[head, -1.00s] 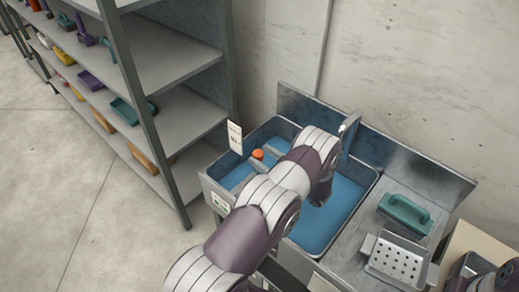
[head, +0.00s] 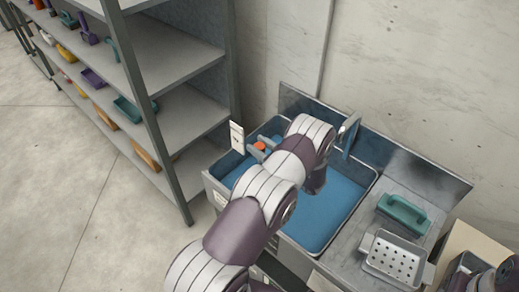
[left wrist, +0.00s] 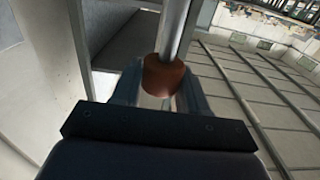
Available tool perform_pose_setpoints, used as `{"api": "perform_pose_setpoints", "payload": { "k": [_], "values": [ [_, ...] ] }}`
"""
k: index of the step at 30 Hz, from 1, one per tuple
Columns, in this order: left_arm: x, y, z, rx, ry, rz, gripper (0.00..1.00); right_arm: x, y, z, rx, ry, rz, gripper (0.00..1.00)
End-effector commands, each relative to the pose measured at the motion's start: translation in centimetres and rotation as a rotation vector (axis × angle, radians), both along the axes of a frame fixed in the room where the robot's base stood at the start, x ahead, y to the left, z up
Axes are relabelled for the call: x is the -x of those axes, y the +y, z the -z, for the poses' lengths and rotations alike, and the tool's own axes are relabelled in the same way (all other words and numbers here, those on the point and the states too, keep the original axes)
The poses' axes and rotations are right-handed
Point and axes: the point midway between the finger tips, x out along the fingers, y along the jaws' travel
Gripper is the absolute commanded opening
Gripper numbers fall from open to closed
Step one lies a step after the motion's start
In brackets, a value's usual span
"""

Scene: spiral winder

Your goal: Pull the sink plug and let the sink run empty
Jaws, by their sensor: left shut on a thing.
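The sink (head: 318,245) is a steel-rimmed basin with a blue inside, standing against the wall. Whether the blue is water or lining, I cannot tell. An orange knob (head: 259,146) shows near its far left corner. My left gripper (head: 263,151) reaches over the basin to this knob, its fingers partly hidden by my arm. In the left wrist view an orange-brown knob (left wrist: 163,75) sits between the two fingers, with a metal rod (left wrist: 176,30) running from it. The gripper is shut on the knob. The plug and drain themselves are hidden.
A tap (head: 350,128) stands at the sink's back edge, close to my left arm. A teal handled tool (head: 404,214) and a perforated steel tray (head: 395,260) lie on the drainboard at right. Shelves (head: 170,50) stand left of the sink. A white tag (head: 237,138) stands at the rim.

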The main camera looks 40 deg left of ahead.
Motion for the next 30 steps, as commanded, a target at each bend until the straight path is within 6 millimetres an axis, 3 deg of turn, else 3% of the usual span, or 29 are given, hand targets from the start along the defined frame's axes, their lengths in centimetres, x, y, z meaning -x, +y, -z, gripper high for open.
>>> {"api": "perform_pose_setpoints", "payload": {
  "k": [1,3,12,13,14,24,26,30],
  "values": [
    [0.0,0.0,-1.1,-0.002,-0.003,0.001,0.0,0.0,0.0,-0.7,0.0,0.0,0.0,0.43],
    [0.0,0.0,-1.6,-0.002,-0.004,0.0,0.0,0.0,0.0,-0.9,0.0,0.0,0.0,0.43],
    [-0.1,0.0,-1.7,-0.005,-0.008,0.0,0.0,0.0,0.0,-0.7,0.0,0.0,0.0,0.43],
    [-0.1,0.0,-1.7,-0.006,-0.009,0.0,0.53,0.0,0.0,-0.7,0.0,0.0,0.0,0.43],
    [-0.1,0.0,-1.7,-0.005,-0.008,0.0,0.62,0.0,0.0,-0.7,0.0,0.0,0.0,0.43],
    [0.0,-0.4,-1.4,-0.003,-0.004,0.002,0.64,0.0,0.0,-0.5,0.0,0.0,0.0,0.43],
    [0.0,-1.2,-1.2,-0.002,-0.004,0.003,0.64,0.0,0.0,-0.1,0.0,0.0,0.0,0.43],
    [0.2,-4.7,-1.0,-0.003,-0.005,0.006,0.64,0.0,0.0,1.3,0.0,0.0,0.0,0.43]
  ]
}}
